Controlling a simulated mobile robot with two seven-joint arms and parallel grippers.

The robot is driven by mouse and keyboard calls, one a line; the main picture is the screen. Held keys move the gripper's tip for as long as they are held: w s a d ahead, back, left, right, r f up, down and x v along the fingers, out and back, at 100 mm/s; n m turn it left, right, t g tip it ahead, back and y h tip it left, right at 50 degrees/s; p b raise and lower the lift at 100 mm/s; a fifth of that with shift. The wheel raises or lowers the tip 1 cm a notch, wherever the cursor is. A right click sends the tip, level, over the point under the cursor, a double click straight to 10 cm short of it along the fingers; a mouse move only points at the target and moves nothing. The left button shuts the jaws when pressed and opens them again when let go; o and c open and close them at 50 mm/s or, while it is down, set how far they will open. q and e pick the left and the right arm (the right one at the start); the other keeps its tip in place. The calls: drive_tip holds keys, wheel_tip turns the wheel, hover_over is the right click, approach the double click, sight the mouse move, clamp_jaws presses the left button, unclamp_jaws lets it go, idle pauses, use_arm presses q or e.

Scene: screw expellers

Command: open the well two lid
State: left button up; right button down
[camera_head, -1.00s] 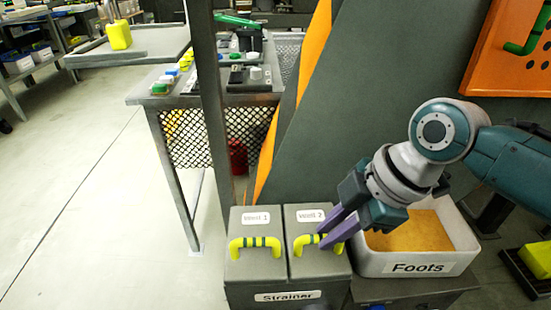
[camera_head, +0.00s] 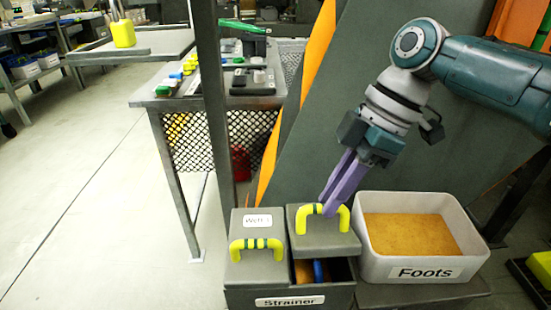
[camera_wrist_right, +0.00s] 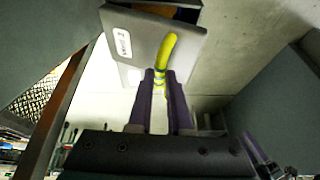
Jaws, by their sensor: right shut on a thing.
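The grey well two lid (camera_head: 318,241) has a yellow handle (camera_head: 343,217) with green bands. It is lifted off its well on the right side of the strainer box (camera_head: 262,299), and a gap at the front shows a blue item (camera_head: 320,271) and orange-brown content inside. My right gripper (camera_head: 331,208) is shut on the handle from above. In the right wrist view the purple fingers (camera_wrist_right: 160,78) close around the handle, with the lid (camera_wrist_right: 152,45) tilted beyond. The well one lid (camera_head: 258,269) sits in place to the left. My left gripper is not in view.
A white bin labelled Foots (camera_head: 420,271), with orange-brown material in it, stands just right of the strainer. A grey post (camera_head: 212,100) and a mesh-sided table (camera_head: 165,100) are to the left. Open floor (camera_head: 90,220) lies at the left.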

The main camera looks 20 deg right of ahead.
drive_tip(key=shift+w+d+r+b, duration=0.15)
drive_tip(key=shift+w+b, duration=0.1)
drive_tip(key=shift+w, duration=0.15)
drive_tip(key=shift+w+d+r+b, duration=0.1)
drive_tip(key=shift+w+d+b, duration=0.1)
drive_tip(key=shift+w, duration=0.2)
drive_tip(key=shift+w+d+r+b, duration=0.2)
drive_tip(key=shift+w+r+b, duration=0.1)
drive_tip(key=shift+w+b, duration=0.35)
drive_tip(key=shift+w, duration=0.1)
drive_tip(key=c, duration=0.8)
unclamp_jaws()
drive_tip(key=shift+a+r, duration=0.1)
drive_tip(key=shift+c, duration=0.2)
drive_tip(key=p+v, duration=0.3)
drive_tip(key=v, duration=0.7)
